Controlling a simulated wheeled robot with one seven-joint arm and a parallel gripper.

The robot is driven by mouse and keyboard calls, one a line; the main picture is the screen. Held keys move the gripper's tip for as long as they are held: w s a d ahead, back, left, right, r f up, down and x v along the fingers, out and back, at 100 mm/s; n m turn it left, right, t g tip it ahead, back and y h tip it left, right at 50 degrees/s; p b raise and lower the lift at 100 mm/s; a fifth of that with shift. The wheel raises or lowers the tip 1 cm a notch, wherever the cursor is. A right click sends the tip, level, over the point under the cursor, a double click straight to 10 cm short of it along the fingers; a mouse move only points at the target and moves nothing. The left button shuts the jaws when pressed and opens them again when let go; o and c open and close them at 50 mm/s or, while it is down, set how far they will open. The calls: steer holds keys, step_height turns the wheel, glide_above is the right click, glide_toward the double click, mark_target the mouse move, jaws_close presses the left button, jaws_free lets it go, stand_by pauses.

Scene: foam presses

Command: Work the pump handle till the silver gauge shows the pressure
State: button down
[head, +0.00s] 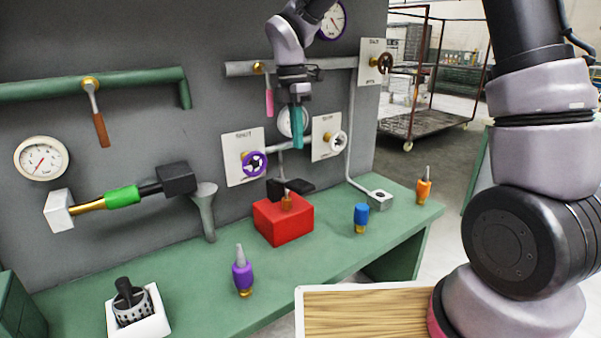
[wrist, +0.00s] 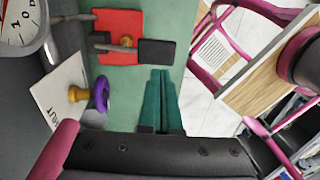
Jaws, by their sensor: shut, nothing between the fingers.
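A red box-shaped pump body (head: 283,222) sits on the green bench, with a brass post on top. A dark lever with a black block, which looks like the pump handle (head: 290,187), lies across it; the wrist view also shows the black end (wrist: 157,52). A pale-rimmed gauge (head: 285,122), seemingly the silver one, is on the wall, partly hidden behind my gripper. Its dial shows in part in the wrist view (wrist: 18,22), with no needle I can read. My gripper (head: 297,145) has teal fingers, shut and empty, pointing down above the red box, apart from it.
A purple handwheel (head: 254,164) and a white handwheel (head: 335,139) flank the gauge. Other gauges are white-rimmed (head: 41,158) and purple-rimmed (head: 331,20). Purple (head: 242,275), blue (head: 361,217) and orange (head: 424,188) bottle-like items stand on the bench (head: 330,247).

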mark_target(302, 184)
steer(key=f, duration=0.6)
steer(key=s+f, duration=0.1)
steer(key=f, duration=0.1)
steer(key=shift+d+f, duration=0.35)
steer(key=shift+f, duration=0.05)
